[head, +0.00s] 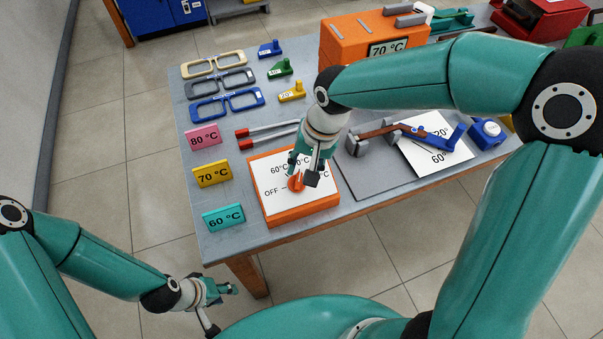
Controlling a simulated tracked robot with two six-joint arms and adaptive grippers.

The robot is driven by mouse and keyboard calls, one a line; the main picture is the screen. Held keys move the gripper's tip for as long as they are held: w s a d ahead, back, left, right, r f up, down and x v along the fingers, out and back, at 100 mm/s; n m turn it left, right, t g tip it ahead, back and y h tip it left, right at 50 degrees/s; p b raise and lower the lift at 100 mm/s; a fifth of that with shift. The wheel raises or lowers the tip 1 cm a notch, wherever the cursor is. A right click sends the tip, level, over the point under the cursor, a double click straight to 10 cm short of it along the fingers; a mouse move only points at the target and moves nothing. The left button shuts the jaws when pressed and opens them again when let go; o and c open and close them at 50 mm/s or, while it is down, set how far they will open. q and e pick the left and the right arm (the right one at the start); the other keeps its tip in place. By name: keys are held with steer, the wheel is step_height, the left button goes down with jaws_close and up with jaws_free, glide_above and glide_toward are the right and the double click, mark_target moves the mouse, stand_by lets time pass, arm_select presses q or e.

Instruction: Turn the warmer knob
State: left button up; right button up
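The warmer knob (295,182) is a small orange-red knob on a white dial plate (268,175) on top of an orange control box (302,215). The plate carries the marks OFF, 60 °C and further temperatures, partly hidden by my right gripper. My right gripper (304,178) points down at the knob, with its fingers close around or beside it; whether they grip it I cannot tell. My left gripper (222,292) is off the table at the lower left, low beside the table's front edge, away from the knob, and appears empty.
An orange warmer (345,50) with a 70 °C display stands at the back. Glasses frames (228,104), colored temperature signs (212,174) and red-handled tools (268,130) lie left. A blue-armed fixture (420,137) with an angle sheet stands right. The table's front left corner is bare.

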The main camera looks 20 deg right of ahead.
mark_target(299, 180)
steer(key=shift+x, duration=2.1)
steer(key=shift+c, duration=0.3)
steer(key=shift+s, duration=0.1)
jaws_close()
steer(key=shift+d, duration=0.2)
steer(key=shift+a, duration=0.15)
